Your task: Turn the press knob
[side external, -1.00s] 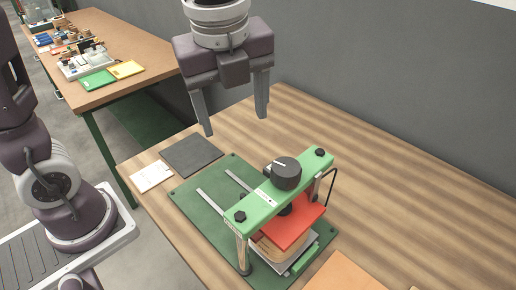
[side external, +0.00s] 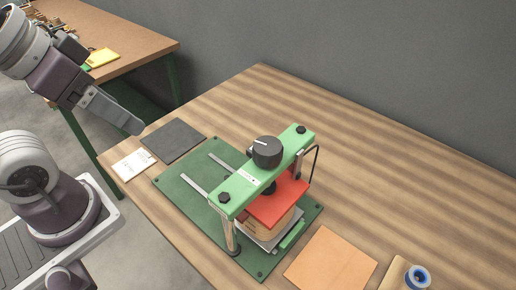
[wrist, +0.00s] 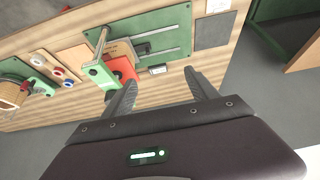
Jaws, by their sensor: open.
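The press knob (side external: 267,152) is a black round knob with a white line, on top of a green crossbar (side external: 240,187). Below the crossbar, a red plate (side external: 275,205) lies over a tan coil block (side external: 264,227) on the green press base (side external: 265,268). In the wrist view the crossbar (wrist: 101,75) and red plate (wrist: 122,67) show beyond the left finger; I cannot make out the knob clearly there. My gripper (wrist: 161,79) is open and empty. In the side view it is at the upper left, tilted, well away from the knob.
A dark mat (side external: 174,140) and a white card (side external: 133,164) lie left of the press. A tan sheet (side external: 330,265) and a blue tape roll (side external: 418,277) lie at the front right. Another bench (side external: 130,45) stands behind.

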